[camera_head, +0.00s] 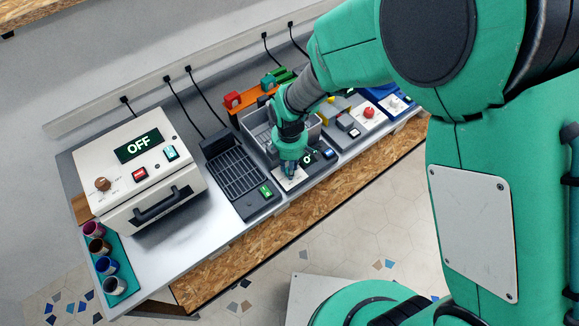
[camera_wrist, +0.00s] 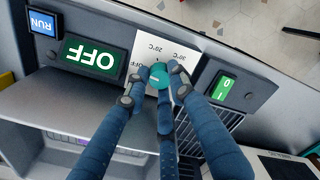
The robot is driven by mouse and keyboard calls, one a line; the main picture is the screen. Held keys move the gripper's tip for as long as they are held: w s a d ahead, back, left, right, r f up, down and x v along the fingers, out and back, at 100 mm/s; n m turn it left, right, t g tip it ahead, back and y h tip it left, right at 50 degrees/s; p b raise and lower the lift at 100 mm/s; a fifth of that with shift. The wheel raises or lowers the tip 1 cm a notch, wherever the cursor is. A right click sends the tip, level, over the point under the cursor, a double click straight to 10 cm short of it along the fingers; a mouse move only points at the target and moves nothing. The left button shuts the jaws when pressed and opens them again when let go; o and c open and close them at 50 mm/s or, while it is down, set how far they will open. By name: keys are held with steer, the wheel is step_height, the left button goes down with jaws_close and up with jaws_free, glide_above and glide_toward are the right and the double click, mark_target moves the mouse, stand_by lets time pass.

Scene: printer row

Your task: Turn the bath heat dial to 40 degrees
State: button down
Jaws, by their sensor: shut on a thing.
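The bath heat dial is a small teal knob (camera_wrist: 158,76) on a white scale plate (camera_wrist: 160,48) in the wrist view. The markings OFF, 20°C and 30°C show upside down around it; a 40 mark is hidden or not legible. My gripper (camera_wrist: 156,84) has its fingers closed around the knob. Beside the plate a green display (camera_wrist: 93,60) reads OFF. In the head view my gripper (camera_head: 291,170) points down at the white plate (camera_head: 290,182) on the front of the grey bath (camera_head: 258,137), hiding the knob.
A blue RUN button (camera_wrist: 42,23) and a green rocker switch (camera_wrist: 224,88) flank the dial. In the head view a white box with an OFF display (camera_head: 138,146) stands left, beside a black grille unit (camera_head: 236,175). More devices, including one with a red knob (camera_head: 369,113), stand right.

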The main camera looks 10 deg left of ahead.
steer(key=m+p, duration=0.2)
steer(key=m, duration=0.2)
steer(key=shift+m, duration=0.3)
steer(key=m+p, duration=0.1)
steer(key=m, duration=0.3)
steer(key=shift+m, duration=0.3)
steer(key=m+p, duration=0.1)
steer(key=m, duration=0.3)
steer(key=shift+m, duration=0.3)
steer(key=m+p, duration=0.1)
steer(key=m, duration=0.3)
steer(key=shift+m, duration=0.3)
steer(key=m+p, duration=0.1)
steer(key=m, duration=0.7)
steer(key=m+p, duration=0.1)
steer(key=m, duration=0.3)
steer(key=shift+m, duration=2.3)
